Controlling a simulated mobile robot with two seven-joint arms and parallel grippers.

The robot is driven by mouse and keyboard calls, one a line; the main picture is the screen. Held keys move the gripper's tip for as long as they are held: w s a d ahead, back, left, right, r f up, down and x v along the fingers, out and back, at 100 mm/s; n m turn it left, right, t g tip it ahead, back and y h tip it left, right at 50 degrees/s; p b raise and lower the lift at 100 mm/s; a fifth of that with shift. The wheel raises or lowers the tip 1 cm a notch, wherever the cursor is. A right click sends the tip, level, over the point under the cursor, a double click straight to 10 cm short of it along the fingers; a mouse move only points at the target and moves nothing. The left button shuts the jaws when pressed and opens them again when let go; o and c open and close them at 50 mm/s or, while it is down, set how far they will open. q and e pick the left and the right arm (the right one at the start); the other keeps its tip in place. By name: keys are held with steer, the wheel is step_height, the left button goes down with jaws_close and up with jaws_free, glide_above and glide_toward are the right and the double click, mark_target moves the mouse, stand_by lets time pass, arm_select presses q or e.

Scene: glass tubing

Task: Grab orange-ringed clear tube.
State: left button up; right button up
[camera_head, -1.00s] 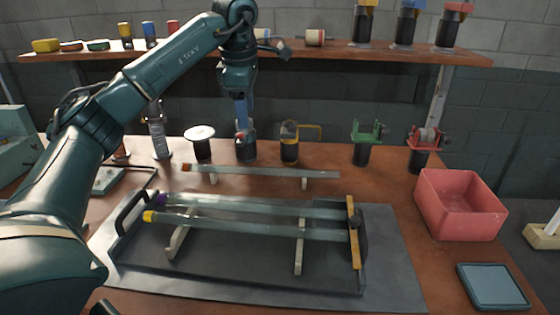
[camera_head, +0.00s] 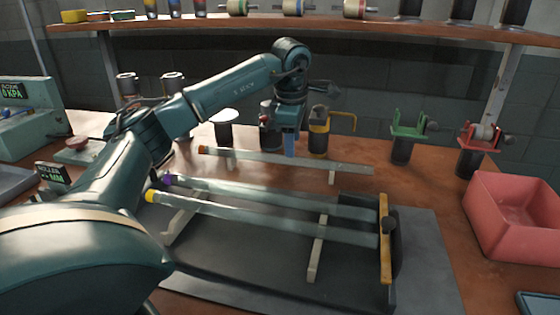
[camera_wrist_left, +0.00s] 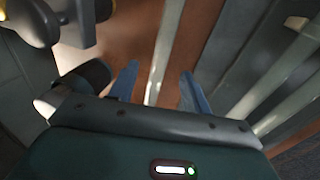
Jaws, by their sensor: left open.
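The orange-ringed clear tube (camera_head: 255,157) lies across low supports behind the tray, its orange ring (camera_head: 203,150) at the left end. My left gripper (camera_head: 289,152) points down over the middle of this tube, its blue fingers open. In the left wrist view the tube (camera_wrist_left: 165,48) runs between the two spread fingertips (camera_wrist_left: 160,74), nothing gripped. I cannot tell whether the fingers touch it. A purple-ringed tube (camera_head: 260,195) and a yellow-ringed tube (camera_head: 260,218) lie in front, on a dark tray (camera_head: 240,265).
A pink bin (camera_head: 515,215) is at the right. A shelf (camera_head: 300,24) crosses above. The tray's yellow bar (camera_head: 385,240) stands upright at its right end.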

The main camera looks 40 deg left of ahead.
mark_target(280, 159)
arm_select(q)
steer(key=f, duration=0.2)
steer(key=w+f, duration=0.1)
steer(key=f, duration=0.1)
steer(key=shift+f, duration=0.4)
jaws_close()
